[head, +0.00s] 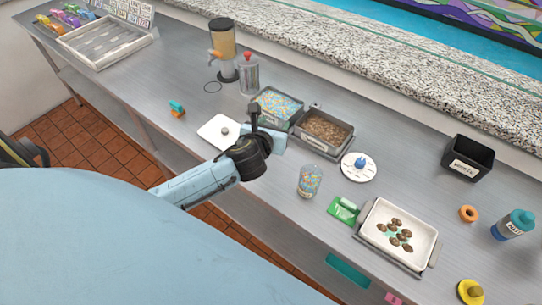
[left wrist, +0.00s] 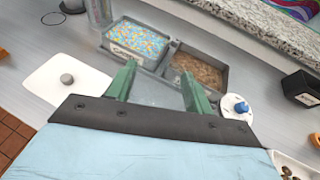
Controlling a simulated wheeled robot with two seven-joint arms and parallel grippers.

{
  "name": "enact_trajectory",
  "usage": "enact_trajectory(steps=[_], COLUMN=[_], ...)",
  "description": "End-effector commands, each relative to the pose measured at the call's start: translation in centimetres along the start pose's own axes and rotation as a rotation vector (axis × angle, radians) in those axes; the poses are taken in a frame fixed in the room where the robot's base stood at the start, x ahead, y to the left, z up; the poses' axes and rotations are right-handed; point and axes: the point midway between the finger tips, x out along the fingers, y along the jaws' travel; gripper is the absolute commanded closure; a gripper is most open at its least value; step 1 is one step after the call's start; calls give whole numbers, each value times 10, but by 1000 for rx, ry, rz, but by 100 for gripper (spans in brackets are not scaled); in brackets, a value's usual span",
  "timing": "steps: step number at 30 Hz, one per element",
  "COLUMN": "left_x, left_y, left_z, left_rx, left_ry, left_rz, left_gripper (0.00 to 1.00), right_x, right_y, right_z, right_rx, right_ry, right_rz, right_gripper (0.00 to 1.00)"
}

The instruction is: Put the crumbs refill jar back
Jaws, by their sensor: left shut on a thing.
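My left gripper (head: 268,138) is over the counter, just in front of the two topping trays. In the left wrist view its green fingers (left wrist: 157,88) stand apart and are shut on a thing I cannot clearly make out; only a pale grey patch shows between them. I cannot identify the crumbs refill jar for sure. A tray of coloured bits (head: 257,103) and a tray of brown crumbs (head: 348,146) lie behind the gripper. My right gripper is not in view.
A white board (head: 213,138) and a white disc (head: 371,171) flank the gripper. The counter's left part has free room.

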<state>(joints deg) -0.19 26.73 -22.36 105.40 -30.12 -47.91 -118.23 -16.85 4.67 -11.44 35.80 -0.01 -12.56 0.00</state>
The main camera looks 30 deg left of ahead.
Motion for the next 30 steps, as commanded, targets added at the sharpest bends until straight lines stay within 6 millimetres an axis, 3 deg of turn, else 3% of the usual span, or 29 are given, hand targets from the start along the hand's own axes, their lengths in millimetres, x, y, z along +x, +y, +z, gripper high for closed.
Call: enact_trajectory(steps=[11, 18, 30], left_x=[2, 17, 36], left_y=[1, 1, 2], left_z=[-5, -41, -85], left_rx=[-1, -2, 0], left_ry=[2, 3, 3], left_rz=[3, 4, 5], left_gripper=[77, 77, 77], right_x=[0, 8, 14], right_y=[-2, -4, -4], right_z=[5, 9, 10], right_rx=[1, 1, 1], right_ry=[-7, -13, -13], right_rz=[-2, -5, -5], right_gripper=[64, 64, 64])
